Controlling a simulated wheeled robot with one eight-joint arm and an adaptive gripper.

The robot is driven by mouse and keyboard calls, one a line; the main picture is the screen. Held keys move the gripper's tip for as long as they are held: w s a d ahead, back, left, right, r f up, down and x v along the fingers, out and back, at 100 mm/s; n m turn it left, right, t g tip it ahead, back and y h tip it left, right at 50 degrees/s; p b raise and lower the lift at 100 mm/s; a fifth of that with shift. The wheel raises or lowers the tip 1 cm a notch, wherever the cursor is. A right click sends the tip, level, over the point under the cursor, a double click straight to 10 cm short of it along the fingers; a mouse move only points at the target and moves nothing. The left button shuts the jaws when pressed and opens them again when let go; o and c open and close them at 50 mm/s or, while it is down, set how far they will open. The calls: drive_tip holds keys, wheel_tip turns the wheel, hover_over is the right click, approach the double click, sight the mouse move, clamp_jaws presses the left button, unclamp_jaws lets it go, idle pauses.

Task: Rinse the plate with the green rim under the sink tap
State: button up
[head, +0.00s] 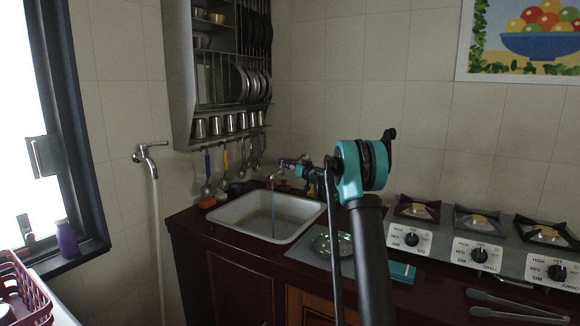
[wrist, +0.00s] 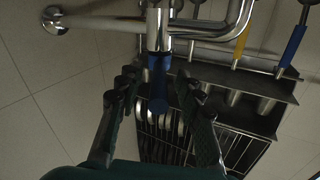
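The plate with the green rim (head: 322,246) lies on a grey mat on the counter, right of the sink; my arm partly covers that area. The sink (head: 232,213) is a steel basin set in the counter. A thin bluish stream, which looks like water, falls into it below the tap (head: 279,174). My gripper (head: 292,164) is at the tap, small in the head view. In the wrist view my gripper (wrist: 160,88) is open, with its fingers on either side of the tap's blue handle (wrist: 158,78). Contact with the handle cannot be told.
A dish rack (head: 232,85) with plates and steel cups hangs above the sink. Ladles hang below it. The stove (head: 480,250) is at the right, with tongs (head: 515,308) in front. A wall tap with a hose (head: 150,155) is at the left. A pink basket (head: 25,290) is at lower left.

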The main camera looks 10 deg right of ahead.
drive_tip(key=v, duration=1.2)
drive_tip(key=shift+s, duration=0.1)
